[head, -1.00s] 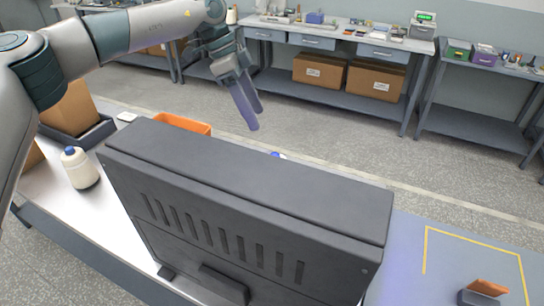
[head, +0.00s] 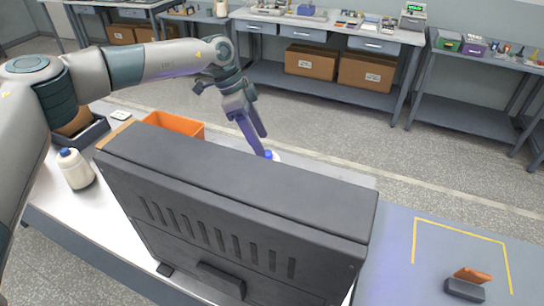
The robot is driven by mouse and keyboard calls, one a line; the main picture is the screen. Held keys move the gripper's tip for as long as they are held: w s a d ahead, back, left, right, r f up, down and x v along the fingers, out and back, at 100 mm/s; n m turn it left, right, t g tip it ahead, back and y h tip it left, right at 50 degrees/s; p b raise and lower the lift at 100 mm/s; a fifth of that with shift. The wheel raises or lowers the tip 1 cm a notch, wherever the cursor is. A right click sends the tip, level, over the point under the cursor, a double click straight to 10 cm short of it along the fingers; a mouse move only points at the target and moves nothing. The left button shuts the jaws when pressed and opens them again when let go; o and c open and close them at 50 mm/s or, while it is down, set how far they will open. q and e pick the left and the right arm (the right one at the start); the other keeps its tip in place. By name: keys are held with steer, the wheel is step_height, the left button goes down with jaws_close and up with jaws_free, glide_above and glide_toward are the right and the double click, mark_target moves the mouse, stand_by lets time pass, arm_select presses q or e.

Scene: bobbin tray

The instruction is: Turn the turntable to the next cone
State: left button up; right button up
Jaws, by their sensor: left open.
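The turntable cannot be made out; a large dark grey slotted cabinet (head: 235,190) hides much of the table behind it. A small blue-topped white thing (head: 268,154) peeks over the cabinet's rear edge, possibly a cone top. My left gripper (head: 262,146) is open and points down behind the cabinet, its fingertips right by that blue top. I cannot tell whether they touch it. A cream, bottle-like thing with a blue top (head: 76,170) stands upright on the table to the left. My right gripper is not in view.
An orange bin (head: 174,124) stands behind the cabinet at left, near a dark tray (head: 92,138). At right, a dark holder (head: 464,290) with an orange piece (head: 472,274) sits by a yellow outline (head: 462,228) on a blue-grey surface. Workbenches stand at the back.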

arm_select(q)
steer(key=p+x, duration=0.3)
steer(key=x, duration=0.5)
steer(key=shift+d+p, duration=0.1)
steer(key=shift+p, duration=0.2)
steer(key=shift+d+f, duration=0.2)
steer(key=shift+f, duration=0.4)
steer(key=shift+s, duration=0.1)
steer(key=shift+c, duration=0.2)
